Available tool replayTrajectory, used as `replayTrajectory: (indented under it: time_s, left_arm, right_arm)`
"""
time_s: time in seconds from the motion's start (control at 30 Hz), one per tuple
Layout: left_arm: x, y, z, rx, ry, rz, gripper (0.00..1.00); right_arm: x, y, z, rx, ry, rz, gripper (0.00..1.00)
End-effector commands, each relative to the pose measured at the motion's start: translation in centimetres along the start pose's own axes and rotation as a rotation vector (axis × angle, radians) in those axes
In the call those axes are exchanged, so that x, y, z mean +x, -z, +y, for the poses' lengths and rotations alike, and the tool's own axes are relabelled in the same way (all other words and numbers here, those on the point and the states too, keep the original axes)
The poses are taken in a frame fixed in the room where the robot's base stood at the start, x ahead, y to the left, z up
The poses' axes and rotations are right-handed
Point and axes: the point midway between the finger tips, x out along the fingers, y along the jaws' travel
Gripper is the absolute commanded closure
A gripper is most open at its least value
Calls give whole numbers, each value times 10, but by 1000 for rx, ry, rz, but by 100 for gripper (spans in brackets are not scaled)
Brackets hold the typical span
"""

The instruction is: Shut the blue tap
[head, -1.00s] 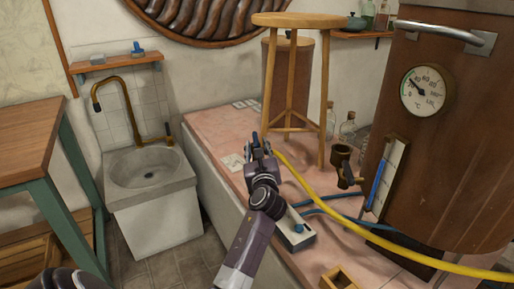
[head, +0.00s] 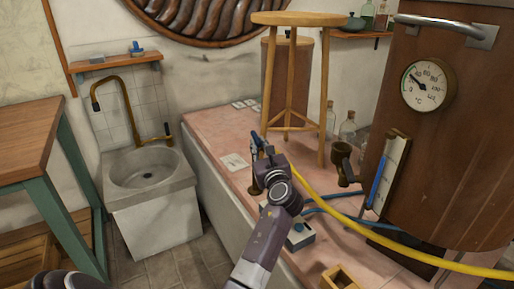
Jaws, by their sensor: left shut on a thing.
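The blue tap shows as a small blue lever (head: 257,139) above a short dark brass stem (head: 254,181) at the pink bench's left edge. My left gripper (head: 262,149) is at the lever, its fingers closed on it. The gripper and wrist hide much of the tap, so the lever's exact angle is hard to tell. My right gripper is not in view.
A wooden stool (head: 290,20) stands on the pink bench (head: 215,125) behind the gripper. A yellow hose (head: 345,213) and blue hoses run right towards a copper vessel with a gauge (head: 428,86). A grey box with a blue knob (head: 298,227) sits beside my arm. A stone sink (head: 148,172) is at left.

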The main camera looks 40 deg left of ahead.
Motion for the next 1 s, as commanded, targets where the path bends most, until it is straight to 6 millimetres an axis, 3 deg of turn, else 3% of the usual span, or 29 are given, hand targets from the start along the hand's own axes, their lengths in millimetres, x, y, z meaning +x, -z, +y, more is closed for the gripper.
replayTrajectory:
  time_s: [0.4,0.87,0.9,1.0]
  left_arm:
    - [2,6,-12,1,-249,-46,100]
    - [1,5,-13,1,-286,-55,100]
    - [1,5,-13,1,-286,-55,84]
    - [1,4,-13,1,-285,-55,73]
  right_arm:
    - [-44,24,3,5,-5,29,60]
    - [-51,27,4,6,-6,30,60]
    - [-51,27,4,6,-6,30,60]
    - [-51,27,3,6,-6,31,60]
